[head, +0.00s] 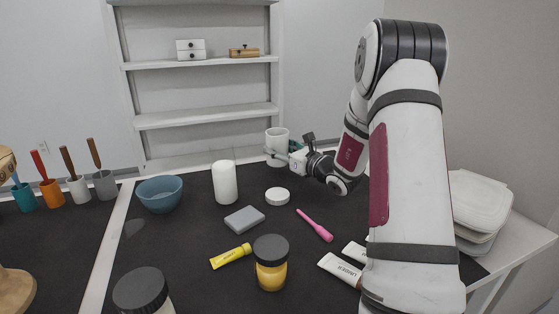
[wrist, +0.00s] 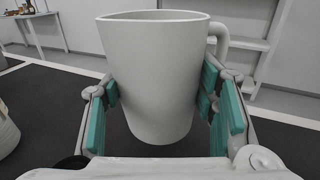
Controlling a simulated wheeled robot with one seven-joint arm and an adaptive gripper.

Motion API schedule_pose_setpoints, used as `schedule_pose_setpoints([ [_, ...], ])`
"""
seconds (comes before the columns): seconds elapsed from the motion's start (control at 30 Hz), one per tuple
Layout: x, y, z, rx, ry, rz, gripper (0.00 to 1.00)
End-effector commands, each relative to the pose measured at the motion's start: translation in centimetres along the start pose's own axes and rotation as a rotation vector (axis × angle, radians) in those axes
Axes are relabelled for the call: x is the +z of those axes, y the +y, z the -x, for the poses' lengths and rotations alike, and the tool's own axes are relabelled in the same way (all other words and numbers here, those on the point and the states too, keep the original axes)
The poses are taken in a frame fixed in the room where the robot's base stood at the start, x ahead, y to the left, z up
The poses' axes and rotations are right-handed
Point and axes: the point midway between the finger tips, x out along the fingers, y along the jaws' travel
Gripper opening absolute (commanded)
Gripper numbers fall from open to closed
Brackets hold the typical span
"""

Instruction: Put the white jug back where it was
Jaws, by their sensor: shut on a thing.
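The white jug (head: 277,146) is at the back of the dark table, in front of the shelf unit. In the wrist view the jug (wrist: 152,75) fills the middle, upright, with its handle at the right. My gripper (head: 292,155) reaches it from the right in the head view. Its teal finger pads (wrist: 160,100) press on both sides of the jug. The jug's base is near the table surface; I cannot tell whether it touches.
A white cylinder (head: 224,182) and a white round lid (head: 277,196) stand close to the jug. A blue bowl (head: 159,194), a grey block (head: 244,219), a pink tool (head: 315,225) and a dark-lidded jar (head: 271,262) lie further out. White shelves (head: 207,118) rise behind.

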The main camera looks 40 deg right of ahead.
Motion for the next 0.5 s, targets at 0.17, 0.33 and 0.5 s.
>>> schedule_pose_setpoints([
  [0.17, -3.0, 0.1, 0.1, 0.001, 0.003, -0.004, 0.16],
  [0.33, -3.1, 0.1, 0.1, 0.000, 0.002, -0.001, 0.16],
  [0.5, -3.2, 0.1, 0.1, 0.000, 0.002, -0.001, 0.16],
])
